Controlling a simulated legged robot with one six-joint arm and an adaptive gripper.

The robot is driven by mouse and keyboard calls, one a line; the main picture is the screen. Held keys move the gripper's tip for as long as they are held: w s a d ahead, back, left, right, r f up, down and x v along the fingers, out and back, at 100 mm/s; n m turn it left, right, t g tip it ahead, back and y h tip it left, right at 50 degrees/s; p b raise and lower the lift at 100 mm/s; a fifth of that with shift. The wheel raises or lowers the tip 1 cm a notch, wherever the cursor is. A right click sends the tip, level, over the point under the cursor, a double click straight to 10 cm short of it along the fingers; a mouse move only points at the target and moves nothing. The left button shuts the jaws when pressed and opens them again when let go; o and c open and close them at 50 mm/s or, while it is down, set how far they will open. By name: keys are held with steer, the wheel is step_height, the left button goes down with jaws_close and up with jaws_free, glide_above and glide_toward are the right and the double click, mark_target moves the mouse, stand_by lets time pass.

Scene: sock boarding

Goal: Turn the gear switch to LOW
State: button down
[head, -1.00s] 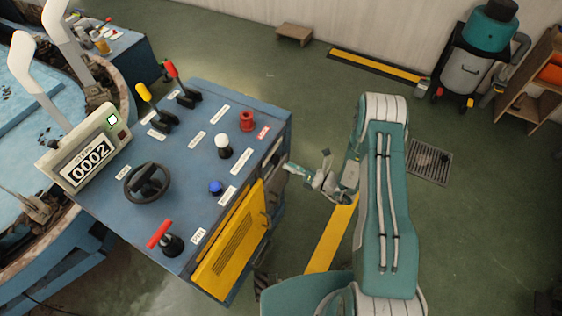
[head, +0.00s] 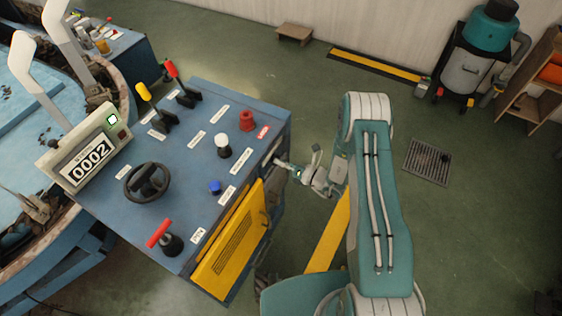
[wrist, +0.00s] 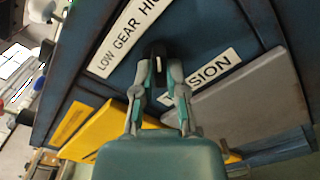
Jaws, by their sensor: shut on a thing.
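The gear switch (wrist: 157,50) is a small black lever on the blue console's side face in the wrist view. It sits just beneath the white label reading LOW GEAR HIGH (wrist: 125,37), with LOW at the left end. My gripper (wrist: 159,70) is shut on the switch, a fingertip on each side. The fingers hide part of the lever, so I cannot tell its exact setting. In the head view my gripper (head: 279,163) meets the right side of the console (head: 185,220), and the switch is too small to make out.
A second label, partly covered and ending in "SION" (wrist: 215,78), lies close to the right finger. A yellow panel (head: 232,240) is on the console's side below. Levers, knobs and a steering wheel (head: 147,183) stand on its top.

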steer(key=shift+f+n, duration=0.1)
steer(key=shift+n, duration=8.8)
steer(key=c, duration=0.7)
jaws_free()
steer(key=shift+d, duration=0.1)
